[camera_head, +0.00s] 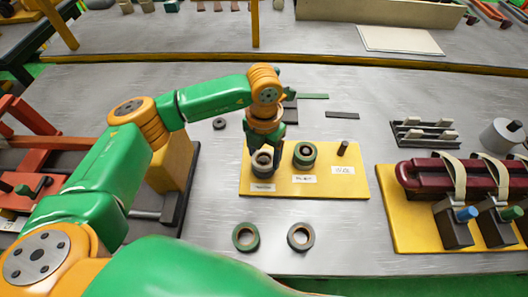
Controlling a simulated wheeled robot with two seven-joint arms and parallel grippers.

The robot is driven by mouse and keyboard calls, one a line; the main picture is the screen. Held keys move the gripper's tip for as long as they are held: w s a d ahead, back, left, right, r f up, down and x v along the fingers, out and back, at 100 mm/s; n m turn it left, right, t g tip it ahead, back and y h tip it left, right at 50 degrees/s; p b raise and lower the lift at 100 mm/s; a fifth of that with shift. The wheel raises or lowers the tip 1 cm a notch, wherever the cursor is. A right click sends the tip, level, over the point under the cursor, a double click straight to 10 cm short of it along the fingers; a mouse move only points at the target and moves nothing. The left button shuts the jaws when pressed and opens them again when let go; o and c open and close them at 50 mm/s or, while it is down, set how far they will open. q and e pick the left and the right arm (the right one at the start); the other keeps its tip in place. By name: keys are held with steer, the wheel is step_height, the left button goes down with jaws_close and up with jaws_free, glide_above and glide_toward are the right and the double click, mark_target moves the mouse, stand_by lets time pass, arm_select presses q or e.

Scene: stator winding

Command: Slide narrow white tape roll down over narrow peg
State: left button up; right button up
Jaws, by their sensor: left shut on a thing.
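My left gripper (265,153) points down over the left end of the yellow peg board (325,189). It is shut on a pale, greyish tape roll (262,161) at the board's left position, behind a white label. The fingers partly cover the roll. The peg there is hidden, so I cannot tell how far down the roll sits. A green-sided roll (305,154) sits around the middle peg. A slim dark peg (342,148) at the right stands bare. My right gripper is not in view.
A green roll (246,237) and a grey-white roll (300,236) lie flat in front of the board. A small dark ring (219,124) lies behind it, left. A dark red stator fixture (445,176) on a yellow base stands right. The metal table between is clear.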

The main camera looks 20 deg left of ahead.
arm_select(q)
steer(key=o, duration=1.3)
steer(key=shift+r, duration=0.4)
step_height(320, 180, up, 6)
steer(key=shift+b, duration=1.05)
steer(key=shift+r, duration=0.25)
